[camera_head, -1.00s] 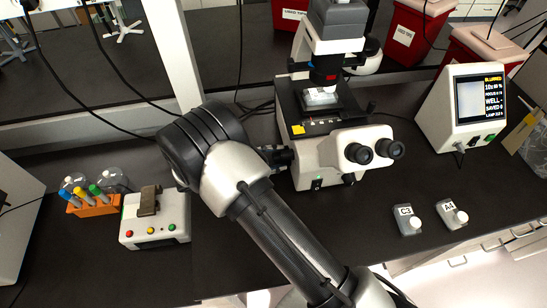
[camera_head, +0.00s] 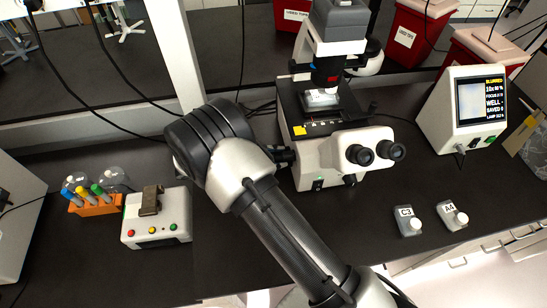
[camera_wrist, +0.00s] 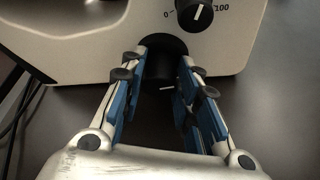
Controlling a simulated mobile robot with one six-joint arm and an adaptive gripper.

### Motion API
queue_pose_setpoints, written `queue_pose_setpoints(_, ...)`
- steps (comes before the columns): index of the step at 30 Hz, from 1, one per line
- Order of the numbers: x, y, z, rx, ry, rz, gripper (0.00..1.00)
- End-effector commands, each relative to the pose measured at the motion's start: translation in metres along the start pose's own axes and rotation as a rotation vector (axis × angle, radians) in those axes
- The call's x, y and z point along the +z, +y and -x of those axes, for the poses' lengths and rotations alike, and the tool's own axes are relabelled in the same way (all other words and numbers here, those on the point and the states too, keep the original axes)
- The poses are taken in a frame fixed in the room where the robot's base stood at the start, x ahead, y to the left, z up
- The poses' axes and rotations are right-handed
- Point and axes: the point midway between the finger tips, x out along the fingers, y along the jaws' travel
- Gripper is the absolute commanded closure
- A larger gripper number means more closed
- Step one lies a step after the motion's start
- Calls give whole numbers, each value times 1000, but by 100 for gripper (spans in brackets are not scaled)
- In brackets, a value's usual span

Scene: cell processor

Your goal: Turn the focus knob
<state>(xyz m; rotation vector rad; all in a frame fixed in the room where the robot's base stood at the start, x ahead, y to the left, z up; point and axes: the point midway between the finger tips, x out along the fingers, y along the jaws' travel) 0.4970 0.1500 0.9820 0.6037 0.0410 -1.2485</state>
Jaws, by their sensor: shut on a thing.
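The focus knob (camera_wrist: 163,76) is black and round, with a white mark on its lower face. It projects from the pale side of the microscope (camera_head: 338,150). In the wrist view my gripper (camera_wrist: 166,58) has its blue-padded fingers closed on both sides of the knob. In the head view my arm reaches the left side of the microscope, and the knob is mostly hidden. The screen (camera_head: 468,105) shows BLURRED in yellow at the top, with a focus line too small to read surely.
A second black dial (camera_wrist: 199,13) marked 0 to 100 sits just above the gripped knob. Flasks C3 (camera_head: 408,221) and A4 (camera_head: 452,215) stand at front right. A button box (camera_head: 156,219) and an orange tube rack (camera_head: 96,206) are at left. Cables hang behind.

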Motion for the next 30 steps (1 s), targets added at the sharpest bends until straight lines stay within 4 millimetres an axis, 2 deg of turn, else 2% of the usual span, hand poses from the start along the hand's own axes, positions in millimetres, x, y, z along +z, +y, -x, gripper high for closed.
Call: queue_pose_setpoints(30, -7, 3, -8, -379, -4, 888, 95)
